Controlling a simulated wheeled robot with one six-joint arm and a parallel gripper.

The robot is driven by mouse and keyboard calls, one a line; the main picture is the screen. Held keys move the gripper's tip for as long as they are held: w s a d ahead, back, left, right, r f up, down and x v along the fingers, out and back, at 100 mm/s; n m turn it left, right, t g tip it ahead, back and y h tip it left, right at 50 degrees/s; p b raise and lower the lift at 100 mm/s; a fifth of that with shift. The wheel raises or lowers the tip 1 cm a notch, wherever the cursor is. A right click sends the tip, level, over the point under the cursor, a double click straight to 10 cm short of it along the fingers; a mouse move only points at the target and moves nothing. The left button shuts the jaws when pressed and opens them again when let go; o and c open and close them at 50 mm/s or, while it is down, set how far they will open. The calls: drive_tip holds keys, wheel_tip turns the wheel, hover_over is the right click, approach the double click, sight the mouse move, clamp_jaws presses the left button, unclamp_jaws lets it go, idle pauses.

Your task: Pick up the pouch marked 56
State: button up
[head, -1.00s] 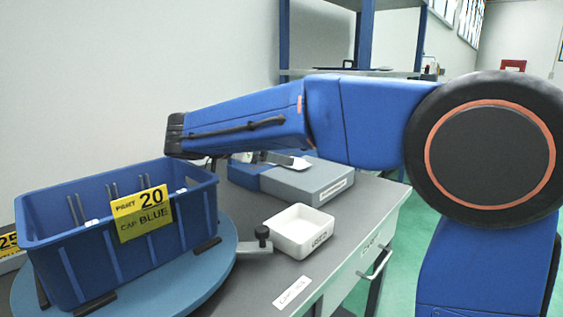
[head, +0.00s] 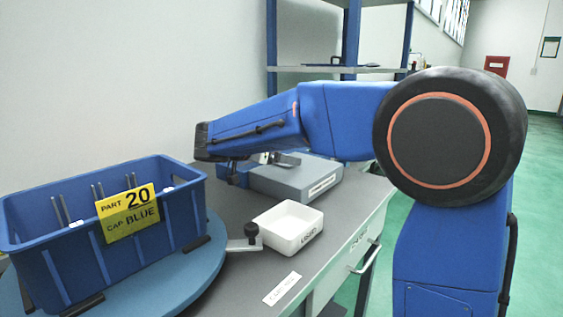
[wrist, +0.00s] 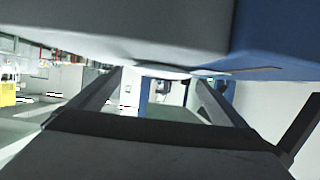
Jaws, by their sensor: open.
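No pouch marked 56 can be made out in either view. My gripper shows in the wrist view (wrist: 158,75) as two dark fingers spread apart, with nothing seen between them. A pale surface and a blue one fill the top of that view, very close, and I cannot tell what they belong to. In the head view my forearm reaches left over the bench, and its end hides most of my gripper. The blue bin (head: 75,262) stands at the left with a yellow card (head: 128,213) reading PART 20, CAP BLUE. Its contents are mostly hidden by its walls.
The bin stands on a round blue turntable (head: 208,262) with a black-knobbed clamp (head: 251,233). A white tray (head: 290,228) and a grey-blue box (head: 297,178) share the grey bench (head: 240,290). A blue-framed shelf (head: 340,69) stands behind. Green floor is open at the right.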

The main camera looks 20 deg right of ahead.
drive_tip(key=shift+w+d+f, duration=0.25)
drive_tip(key=shift+w+d, duration=0.1)
drive_tip(key=shift+d, duration=0.15)
drive_tip(key=c, duration=1.3)
drive_tip(key=shift+r, duration=0.15)
